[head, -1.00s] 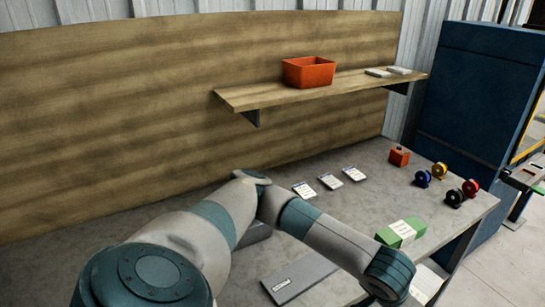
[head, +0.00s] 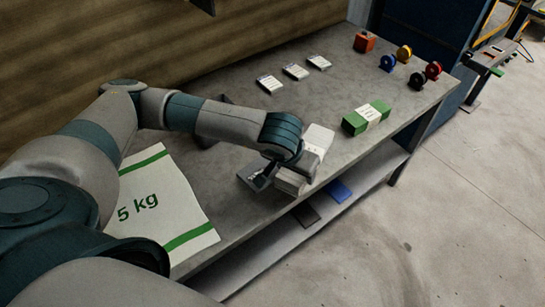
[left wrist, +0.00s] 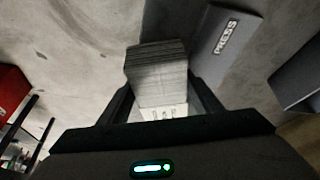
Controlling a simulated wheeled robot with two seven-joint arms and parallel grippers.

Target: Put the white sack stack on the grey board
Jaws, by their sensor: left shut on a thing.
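The white sack stack (head: 318,138) is in my left gripper (head: 294,164) near the table's front edge. In the left wrist view the stack (left wrist: 157,68) sits between the two fingers of my left gripper (left wrist: 162,106), which is shut on it. A dark grey board (head: 250,170) is just left of the gripper, partly hidden by it. In the left wrist view a grey board labelled PRESS (left wrist: 218,45) lies beside the stack, to its right. I cannot tell whether the stack touches the table. My right gripper is out of view.
A green stack with a white band (head: 368,117) lies to the right. Several white cards (head: 296,71), an orange block (head: 365,41) and coloured rolls are farther back. A large 5 kg sack (head: 165,205) lies at left. The lower shelf (head: 275,248) holds a blue item (head: 339,190).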

